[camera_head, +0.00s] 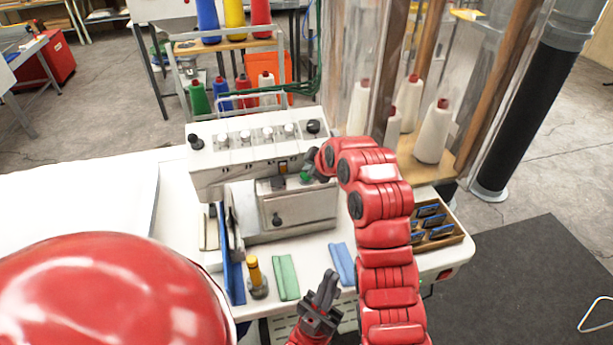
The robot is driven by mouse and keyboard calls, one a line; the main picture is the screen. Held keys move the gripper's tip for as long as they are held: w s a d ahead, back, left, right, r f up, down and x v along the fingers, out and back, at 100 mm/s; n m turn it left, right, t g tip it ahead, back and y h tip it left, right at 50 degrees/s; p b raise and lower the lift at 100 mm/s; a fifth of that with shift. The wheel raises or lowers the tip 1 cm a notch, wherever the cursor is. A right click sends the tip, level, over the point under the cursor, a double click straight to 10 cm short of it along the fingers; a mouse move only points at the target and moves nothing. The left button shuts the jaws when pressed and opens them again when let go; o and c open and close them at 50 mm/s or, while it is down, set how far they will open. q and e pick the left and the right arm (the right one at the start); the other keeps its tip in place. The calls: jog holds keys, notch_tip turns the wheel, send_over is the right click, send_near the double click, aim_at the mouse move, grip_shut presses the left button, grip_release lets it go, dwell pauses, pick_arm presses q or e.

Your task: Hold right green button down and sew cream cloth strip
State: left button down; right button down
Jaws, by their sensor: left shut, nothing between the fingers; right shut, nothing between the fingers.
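A white sewing machine (298,212) stands on the white table. A green button (305,177) is on its front right, below the row of knobs. My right gripper (316,168) is shut and empty, right beside the green button; I cannot tell if it presses it. My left gripper (328,280) is shut and empty, low at the table's front edge. A narrow cream strip (209,232) lies left of the machine, partly hidden. A green cloth strip (285,277) and a blue cloth strip (342,264) lie flat in front of the machine.
A small yellow-topped post (256,278) stands left of the green strip, beside an upright blue piece (232,262). A wooden tray (436,226) sits at the right. White thread cones (432,133) stand behind the machine, at the right.

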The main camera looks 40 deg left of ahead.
jog(key=shift+f+b, duration=0.45)
jog(key=shift+f, duration=0.05)
dwell(1.9)
dwell(1.1)
jog(key=shift+r+b, duration=0.3)
jog(key=shift+r, duration=0.65)
jog(key=shift+r, duration=0.1)
jog(key=shift+r, duration=2.45)
jog(key=shift+f, duration=0.1)
